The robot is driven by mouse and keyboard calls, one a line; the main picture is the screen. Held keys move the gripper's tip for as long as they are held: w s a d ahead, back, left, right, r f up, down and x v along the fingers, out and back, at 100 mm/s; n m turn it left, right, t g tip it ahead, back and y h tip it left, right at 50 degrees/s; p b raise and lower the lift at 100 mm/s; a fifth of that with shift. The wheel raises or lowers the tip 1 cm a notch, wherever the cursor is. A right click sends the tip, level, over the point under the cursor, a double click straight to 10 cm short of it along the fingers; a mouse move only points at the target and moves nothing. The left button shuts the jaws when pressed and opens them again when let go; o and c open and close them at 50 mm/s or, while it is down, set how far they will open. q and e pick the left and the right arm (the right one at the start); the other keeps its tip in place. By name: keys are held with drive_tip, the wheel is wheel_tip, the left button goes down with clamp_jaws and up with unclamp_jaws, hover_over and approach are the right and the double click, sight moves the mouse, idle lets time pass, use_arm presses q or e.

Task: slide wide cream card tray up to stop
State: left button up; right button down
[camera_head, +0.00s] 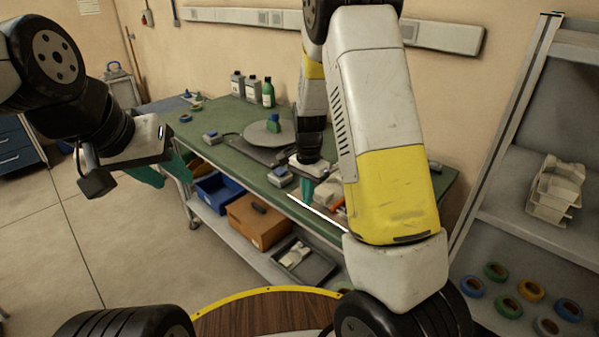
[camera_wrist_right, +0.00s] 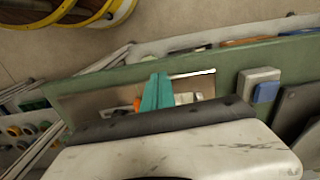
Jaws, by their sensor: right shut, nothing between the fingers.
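A shallow, wide tray lies at the front edge of the green bench; it looks beige in the right wrist view (camera_wrist_right: 80,105), and a bright white line (camera_head: 318,213) runs along its front side in the head view. White and orange items show inside it. My right gripper (camera_head: 307,203) points down at this front side, its teal fingers (camera_wrist_right: 156,92) shut together and empty. I cannot tell whether they touch the tray. My right arm hides much of the tray in the head view, and no stop can be made out. My left gripper (camera_head: 165,170) is open and empty, left of the bench.
A round grey turntable (camera_head: 262,134) with a green block stands on the bench behind the gripper. A blue and grey block (camera_head: 280,177) sits just left of it. Below are a blue bin (camera_head: 217,192) and a brown box (camera_head: 258,220). Shelves with tape reels (camera_head: 531,290) stand right.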

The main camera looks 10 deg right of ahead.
sight(316, 205)
wheel_tip(316, 205, down, 2)
drive_tip(key=shift+s+f, duration=0.1)
drive_tip(key=shift+w+d+f, duration=0.15)
drive_tip(key=shift+w+d, duration=0.95)
drive_tip(key=shift+d, duration=0.15)
drive_tip(key=shift+w+d, duration=0.3)
